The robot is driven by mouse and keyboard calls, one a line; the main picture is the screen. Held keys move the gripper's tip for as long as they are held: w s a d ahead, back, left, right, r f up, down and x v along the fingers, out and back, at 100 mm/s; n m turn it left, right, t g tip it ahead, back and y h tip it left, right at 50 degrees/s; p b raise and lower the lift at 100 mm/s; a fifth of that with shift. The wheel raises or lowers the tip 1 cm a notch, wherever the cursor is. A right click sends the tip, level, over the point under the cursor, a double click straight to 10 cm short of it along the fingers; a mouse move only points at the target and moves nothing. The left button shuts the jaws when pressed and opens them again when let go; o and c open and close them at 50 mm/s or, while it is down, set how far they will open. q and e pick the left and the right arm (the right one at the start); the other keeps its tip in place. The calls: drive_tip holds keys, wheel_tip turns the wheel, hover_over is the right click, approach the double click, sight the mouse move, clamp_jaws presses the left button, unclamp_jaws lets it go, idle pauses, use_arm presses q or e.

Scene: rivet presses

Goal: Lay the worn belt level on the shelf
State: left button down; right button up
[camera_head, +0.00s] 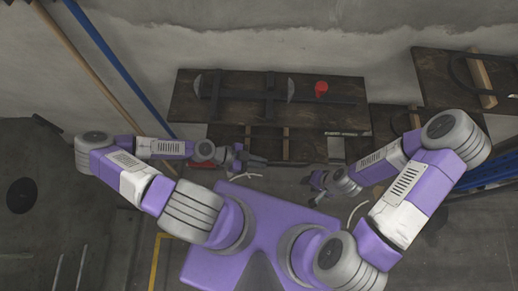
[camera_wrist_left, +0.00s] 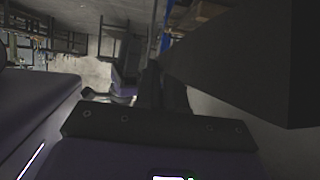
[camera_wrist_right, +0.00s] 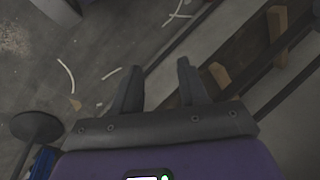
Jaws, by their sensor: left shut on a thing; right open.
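My left gripper (camera_head: 247,159) is shut, in front of the dark wooden bench. In the left wrist view its fingers (camera_wrist_left: 163,85) are close together, and a large dark flat piece (camera_wrist_left: 245,65) reaches from their tips to the upper right; I cannot tell for certain that it is the worn belt. My right gripper (camera_head: 318,183) is open and empty, a little nearer and to the right; its spread fingers show in the right wrist view (camera_wrist_right: 160,88). A dark curved band (camera_head: 453,72) lies on the dark wooden board (camera_head: 430,65) at upper right; whether board and band are the shelf and a belt is unclear.
The dark bench (camera_head: 185,112) at the back holds dark bars and a red round part (camera_head: 321,88). Wooden blocks (camera_wrist_right: 277,22) stand on a dark board near my right gripper. Pale curved strips (camera_wrist_right: 66,75) lie on the floor. A blue pole (camera_head: 105,48) leans at left.

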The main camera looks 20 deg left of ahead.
use_arm(q)
drive_tip(key=w+a+f+b, duration=0.25)
drive_tip(key=w+b, duration=0.25)
drive_tip(key=w, duration=0.4)
drive_tip(key=shift+f+b, duration=2.4)
drive_tip(key=shift+f, duration=0.1)
drive_tip(key=c, duration=1.1)
unclamp_jaws()
drive_tip(key=shift+c, duration=0.2)
drive_tip(key=shift+a, duration=0.15)
drive_tip(key=p+v, duration=0.2)
drive_tip(key=v, duration=0.5)
drive_tip(key=shift+r, duration=0.2)
drive_tip(key=shift+a, duration=0.1)
